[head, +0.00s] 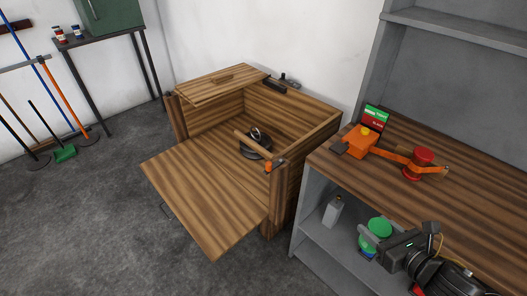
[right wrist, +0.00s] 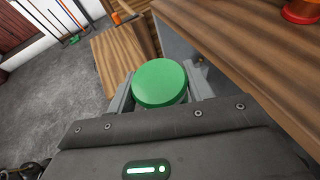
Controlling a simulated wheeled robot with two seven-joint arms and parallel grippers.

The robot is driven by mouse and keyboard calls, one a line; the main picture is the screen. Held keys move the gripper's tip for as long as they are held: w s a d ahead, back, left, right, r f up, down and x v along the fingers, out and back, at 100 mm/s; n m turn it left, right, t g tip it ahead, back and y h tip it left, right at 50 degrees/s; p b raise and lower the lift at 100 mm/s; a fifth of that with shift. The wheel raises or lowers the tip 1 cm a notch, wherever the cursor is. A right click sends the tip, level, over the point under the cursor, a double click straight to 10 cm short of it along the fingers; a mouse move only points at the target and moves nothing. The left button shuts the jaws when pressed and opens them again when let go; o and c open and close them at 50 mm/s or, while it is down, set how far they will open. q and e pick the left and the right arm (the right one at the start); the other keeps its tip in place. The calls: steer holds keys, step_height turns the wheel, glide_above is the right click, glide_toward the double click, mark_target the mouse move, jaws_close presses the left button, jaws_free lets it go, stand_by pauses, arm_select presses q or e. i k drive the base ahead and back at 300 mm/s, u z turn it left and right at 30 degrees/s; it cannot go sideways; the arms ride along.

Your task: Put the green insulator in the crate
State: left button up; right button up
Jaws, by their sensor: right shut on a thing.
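The green insulator (head: 379,227) has a round, smooth green top. It is between the fingers of my right gripper (head: 371,240), which is shut on it, in front of the open shelf of the workbench at the lower right. In the right wrist view the insulator (right wrist: 160,83) shows its round top, with a grey finger on each side. The wooden crate (head: 287,172) stands left of the workbench, apart from the gripper, with its front panel (head: 205,195) folded down and its top partly open. My left gripper is not in view.
A dark round object (head: 250,151) and a wooden-handled tool (head: 255,143) are in the crate's opening. The workbench (head: 450,187) holds an orange device (head: 361,141) and a red part (head: 424,157). A grey bottle (head: 332,211) stands on the lower shelf.

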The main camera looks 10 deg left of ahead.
mark_target(267, 183)
steer(key=u, duration=2)
steer(key=i, duration=3.15)
steer(key=z, duration=3.15)
